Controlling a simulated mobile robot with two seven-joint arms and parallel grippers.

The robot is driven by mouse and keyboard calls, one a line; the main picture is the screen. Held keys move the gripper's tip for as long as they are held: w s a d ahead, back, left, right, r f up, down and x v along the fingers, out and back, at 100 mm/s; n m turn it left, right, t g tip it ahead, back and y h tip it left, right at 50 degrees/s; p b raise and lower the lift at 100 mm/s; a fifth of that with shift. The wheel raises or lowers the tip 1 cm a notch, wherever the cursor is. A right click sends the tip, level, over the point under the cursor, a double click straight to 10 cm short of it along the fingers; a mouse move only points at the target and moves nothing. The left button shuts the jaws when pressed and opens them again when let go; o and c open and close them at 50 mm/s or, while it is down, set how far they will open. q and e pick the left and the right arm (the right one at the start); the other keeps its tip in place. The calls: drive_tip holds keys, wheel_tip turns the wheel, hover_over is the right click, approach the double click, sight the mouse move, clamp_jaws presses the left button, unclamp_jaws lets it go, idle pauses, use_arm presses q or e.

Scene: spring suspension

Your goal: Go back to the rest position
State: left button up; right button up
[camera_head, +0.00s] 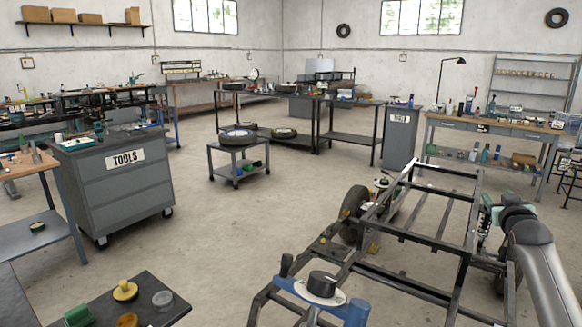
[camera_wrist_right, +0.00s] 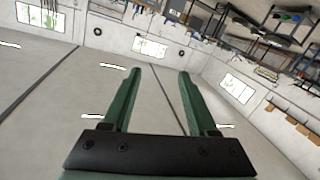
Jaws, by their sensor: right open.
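My right arm comes in from the right edge in the head view. Its right gripper (camera_head: 487,217) is beside the right side of the dark metal vehicle frame (camera_head: 436,239) and shows small, partly hidden by my wrist. In the right wrist view the two green fingers (camera_wrist_right: 157,72) stand wide apart with nothing between them. They point across the open room, and the picture is tilted. My left gripper is not in view.
A grey tool cabinet (camera_head: 117,186) stands at the left, and a low cart (camera_head: 240,167) with tyres in the middle. A workbench (camera_head: 480,129) is at the back right. A dark table (camera_head: 155,297) holds small parts at the lower left. The floor between is clear.

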drive_tip(key=s+a+f+n+g+y, duration=0.15)
drive_tip(key=s+a+f, duration=0.25)
drive_tip(key=a+f, duration=0.45)
drive_tip(key=s+a+f+n+y, duration=0.15)
drive_tip(key=s+a+f, duration=0.3)
drive_tip(key=f, duration=0.65)
drive_tip(key=s+a+f+n+g+y, duration=0.1)
drive_tip(key=s+a+f+y, duration=0.15)
drive_tip(key=a+f, duration=0.55)
drive_tip(key=s+a+f+n+g+y, duration=0.1)
drive_tip(key=s+a+f, duration=0.45)
drive_tip(key=s, duration=0.35)
drive_tip(key=s+a+f+g+y, duration=0.1)
drive_tip(key=s+a+f+y, duration=0.1)
drive_tip(key=s+a+f, duration=0.5)
drive_tip(key=s+a+g+y, duration=0.1)
drive_tip(key=s+a, duration=0.1)
drive_tip(key=s, duration=0.5)
drive_tip(key=s+a+g, duration=0.1)
drive_tip(key=s+a, duration=0.2)
drive_tip(key=s, duration=0.4)
wheel_tip(320, 180, up, 7)
drive_tip(key=s+d+m+p, duration=0.1)
drive_tip(key=s+p, duration=0.1)
drive_tip(key=p, duration=0.7)
drive_tip(key=shift+d+f, duration=0.15)
drive_tip(key=shift+d, duration=0.1)
